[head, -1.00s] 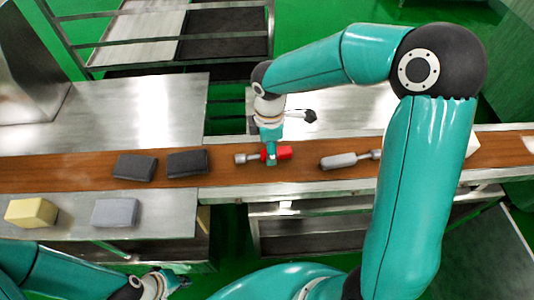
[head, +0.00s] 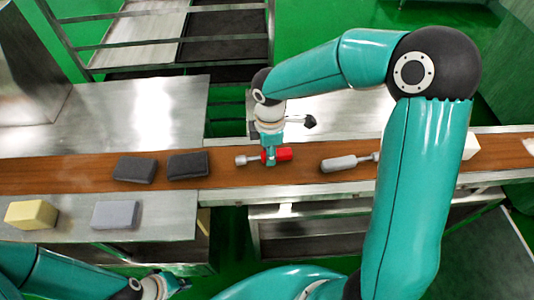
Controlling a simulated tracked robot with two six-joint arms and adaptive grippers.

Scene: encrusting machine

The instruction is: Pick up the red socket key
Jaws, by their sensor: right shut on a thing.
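The red socket key (head: 284,154) lies along the brown belt (head: 225,176), its red handle to the right and its grey metal socket end to the left. My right gripper (head: 269,158) reaches down from above and is shut on the red handle near its left end. The fingers hide part of the handle. I cannot tell whether the key is lifted off the belt. My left gripper (head: 176,284) is at the bottom edge, far from the key, and its fingers are too small and partly cut off to read.
A grey-handled tool (head: 341,163) lies on the belt to the right. Two dark blocks (head: 187,164) lie on the belt to the left. A yellow block (head: 31,214) and a grey block (head: 115,214) sit on the near metal table. A rack (head: 225,40) stands behind.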

